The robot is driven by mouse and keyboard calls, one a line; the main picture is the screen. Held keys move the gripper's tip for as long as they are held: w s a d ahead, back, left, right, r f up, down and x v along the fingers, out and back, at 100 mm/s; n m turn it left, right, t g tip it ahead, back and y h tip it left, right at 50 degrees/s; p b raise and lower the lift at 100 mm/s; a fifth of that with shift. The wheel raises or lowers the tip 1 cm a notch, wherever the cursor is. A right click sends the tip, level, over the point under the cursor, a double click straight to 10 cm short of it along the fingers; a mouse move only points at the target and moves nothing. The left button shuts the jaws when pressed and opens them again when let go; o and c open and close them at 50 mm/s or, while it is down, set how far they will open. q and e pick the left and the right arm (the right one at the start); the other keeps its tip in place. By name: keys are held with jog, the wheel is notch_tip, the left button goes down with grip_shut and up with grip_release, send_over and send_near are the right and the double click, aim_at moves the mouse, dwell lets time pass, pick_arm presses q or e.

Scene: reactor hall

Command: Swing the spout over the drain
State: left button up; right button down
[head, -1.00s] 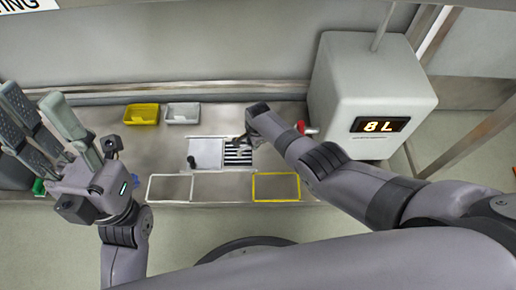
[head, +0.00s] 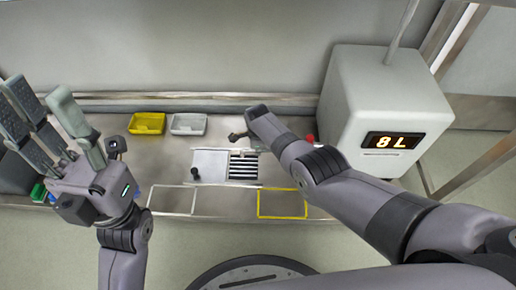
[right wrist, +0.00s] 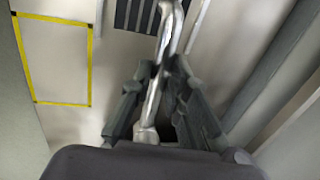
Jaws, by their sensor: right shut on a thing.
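The chrome spout (right wrist: 169,35) runs up the middle of the right wrist view, between the fingers of my right gripper (right wrist: 160,85), which is shut on it. Its far end reaches the top edge beside the dark slotted drain (right wrist: 138,12); whether it is right over the drain is hard to tell. In the head view the drain (head: 243,167) shows as a striped grate in the bench, and my right gripper (head: 238,136) is just behind it. The hand and forearm hide most of the spout there. My left gripper (head: 48,115) is open and empty, raised at the left.
A white tank (head: 365,100) reading 8 L stands at the right. A yellow bin (head: 147,123) and a grey bin (head: 188,124) sit at the back. A white outline (head: 172,200) and a yellow outline (head: 282,204) mark empty areas at the bench front.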

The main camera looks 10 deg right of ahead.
jog(key=shift+d, duration=0.1)
jog(key=c, duration=1.5)
grip_release()
jog(key=shift+c, duration=0.2)
jog(key=shift+r, duration=0.2)
jog(key=shift+r, duration=0.55)
notch_tip(320, 180, up, 10)
jog(key=s, duration=0.2)
jog(key=shift+s+a+r, duration=0.15)
jog(key=shift+a, duration=0.1)
